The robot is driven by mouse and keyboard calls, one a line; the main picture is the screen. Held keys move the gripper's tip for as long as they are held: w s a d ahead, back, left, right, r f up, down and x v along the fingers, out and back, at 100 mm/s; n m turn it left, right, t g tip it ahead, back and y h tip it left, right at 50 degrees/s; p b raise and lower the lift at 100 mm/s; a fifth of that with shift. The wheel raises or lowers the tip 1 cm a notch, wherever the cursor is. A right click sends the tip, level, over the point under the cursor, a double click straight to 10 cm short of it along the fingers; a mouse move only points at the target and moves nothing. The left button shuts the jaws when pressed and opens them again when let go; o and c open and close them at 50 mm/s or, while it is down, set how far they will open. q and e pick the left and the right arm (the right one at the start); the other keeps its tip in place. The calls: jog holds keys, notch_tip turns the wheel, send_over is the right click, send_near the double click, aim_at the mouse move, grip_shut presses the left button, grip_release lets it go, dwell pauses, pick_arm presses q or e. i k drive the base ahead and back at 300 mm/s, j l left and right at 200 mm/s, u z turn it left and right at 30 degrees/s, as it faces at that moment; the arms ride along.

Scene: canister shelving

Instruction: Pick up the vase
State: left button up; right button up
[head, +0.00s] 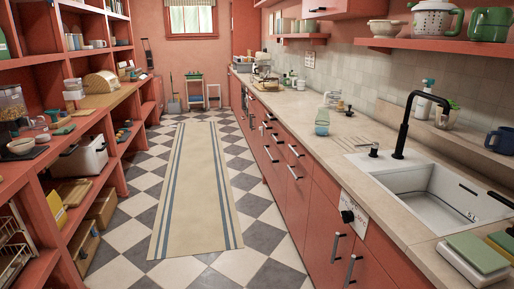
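I cannot make out a thing that is clearly a vase. A small clear and bluish vessel (322,122) stands upright on the right counter (310,113), beyond the sink; at this size I cannot tell whether it is a vase or a bottle. Neither of my grippers shows in the head view, so nothing is seen in contact with it.
A white sink (432,199) with a black faucet (404,125) is at the right. A striped runner (193,190) covers the clear aisle.

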aim_at(322, 120)
jog(key=i+z, duration=0.1)
jog(key=i, duration=0.45)
jog(key=i+j+z, duration=0.1)
jog(key=i, duration=0.45)
jog(key=i+j, duration=0.15)
jog(key=i, duration=0.35)
jog(key=l+z, duration=0.05)
